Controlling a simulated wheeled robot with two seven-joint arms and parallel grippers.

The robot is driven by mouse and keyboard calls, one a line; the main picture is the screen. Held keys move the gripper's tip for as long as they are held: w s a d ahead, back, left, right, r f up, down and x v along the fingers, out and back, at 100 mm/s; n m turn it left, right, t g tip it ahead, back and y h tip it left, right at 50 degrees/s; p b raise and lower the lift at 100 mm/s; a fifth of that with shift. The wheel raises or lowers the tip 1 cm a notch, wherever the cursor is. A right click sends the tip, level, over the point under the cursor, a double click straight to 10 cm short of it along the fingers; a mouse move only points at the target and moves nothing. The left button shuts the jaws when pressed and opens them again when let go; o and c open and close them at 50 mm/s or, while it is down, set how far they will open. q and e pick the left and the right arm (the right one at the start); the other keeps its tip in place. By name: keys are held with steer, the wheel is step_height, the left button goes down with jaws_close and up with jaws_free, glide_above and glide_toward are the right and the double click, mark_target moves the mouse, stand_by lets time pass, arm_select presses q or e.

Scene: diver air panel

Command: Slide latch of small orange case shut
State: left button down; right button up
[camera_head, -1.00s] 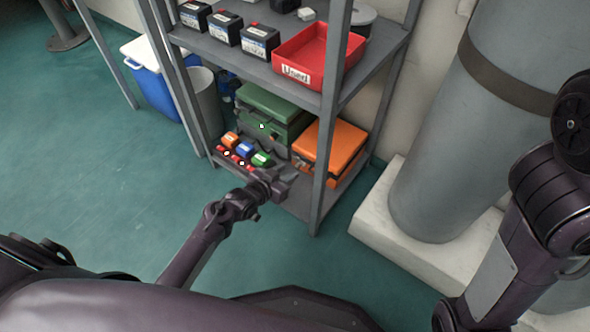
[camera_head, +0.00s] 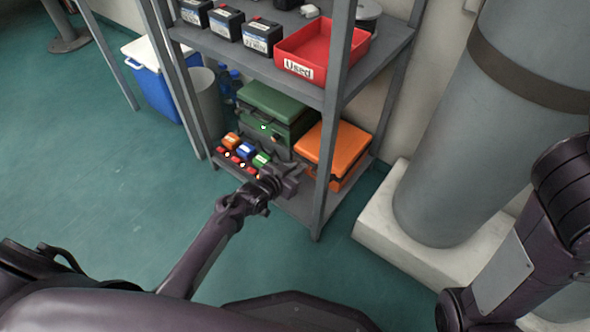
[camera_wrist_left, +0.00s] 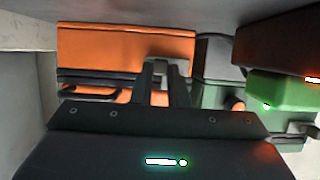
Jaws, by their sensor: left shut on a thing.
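The small orange case (camera_head: 334,150) stands on the lower shelf, behind the front shelf post. In the left wrist view the orange case (camera_wrist_left: 110,46) fills the upper left, with a dark handle (camera_wrist_left: 90,92). A grey latch (camera_wrist_left: 168,64) shows on its front, partly covered by my fingers. My left gripper (camera_head: 292,172) is at the front of the case. In the left wrist view its two fingers (camera_wrist_left: 165,82) are close together, shut on the latch. How far the latch has slid cannot be told. My right gripper is out of view.
A green case (camera_head: 272,107) stands left of the orange one, with small coloured blocks (camera_head: 246,150) in front. The shelf post (camera_head: 325,190) and the upper shelf with a red tray (camera_head: 322,52) hem in the space. A large grey cylinder (camera_head: 450,130) stands right.

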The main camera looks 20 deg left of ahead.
arm_select(q)
steer(key=shift+w+a+r+p, duration=0.1)
steer(key=shift+w+a+p, duration=0.1)
steer(key=shift+a, duration=0.25)
steer(key=shift+w+a+p, duration=0.15)
steer(key=shift+a+p, duration=0.05)
steer(key=shift+a, duration=0.45)
steer(key=c, duration=1.4)
jaws_free()
